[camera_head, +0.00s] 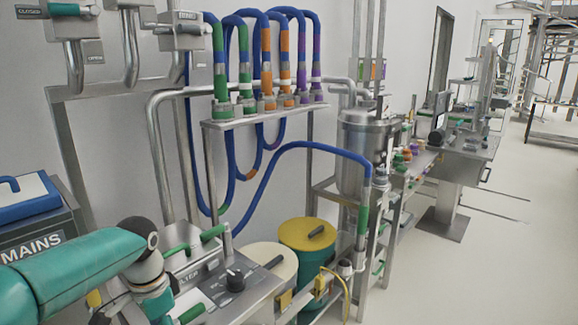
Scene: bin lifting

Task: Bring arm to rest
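My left arm (75,268), teal with grey joints, comes in from the lower left. It bends down at a grey and black joint beside a steel control panel (250,285). The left gripper is not visible. My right arm and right gripper are not in view. A green bin with a yellow lid (308,234) and dark handle stands right of the panel. A bin with a cream lid (268,256) stands beside it, partly hidden by the panel. I see no gripper touching either bin.
A box labelled MAINS (35,247) with a blue-topped item (28,200) is at left. Blue hoses with coloured bands (265,50) hang on a steel rack (262,118). A steel vessel (365,150) stands behind the bins. The pale floor (500,270) at right is mostly clear.

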